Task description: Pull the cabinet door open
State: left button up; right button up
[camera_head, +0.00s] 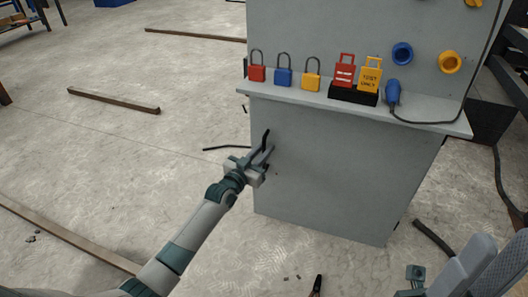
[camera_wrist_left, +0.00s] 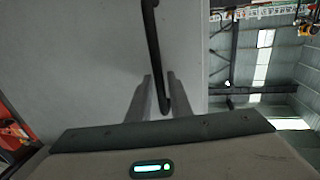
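The grey cabinet (camera_head: 340,180) stands ahead, and its front face below the ledge looks flush and closed. A dark bar handle (camera_head: 265,138) sits near the left edge of that face. My left gripper (camera_head: 262,155) is at the lower part of the handle. In the left wrist view the dark handle (camera_wrist_left: 151,35) runs down from the top, and its lower end lies between the two fingers of my left gripper (camera_wrist_left: 158,90). A narrow gap shows beside the bar, so the fingers look open around it. My right gripper is not clearly seen; only grey arm parts show at bottom right.
The cabinet's ledge (camera_head: 420,122) holds red, blue and yellow padlocks (camera_head: 283,77) and a black holder (camera_head: 352,96) with tags. Long bars (camera_head: 113,101) lie on the floor at left. A dark piece (camera_head: 433,238) lies right of the cabinet. Floor left of the cabinet is mostly clear.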

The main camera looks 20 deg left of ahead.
pick_arm(q)
grip_shut()
jog(key=shift+s+p, duration=0.2)
jog(key=shift+p, duration=0.1)
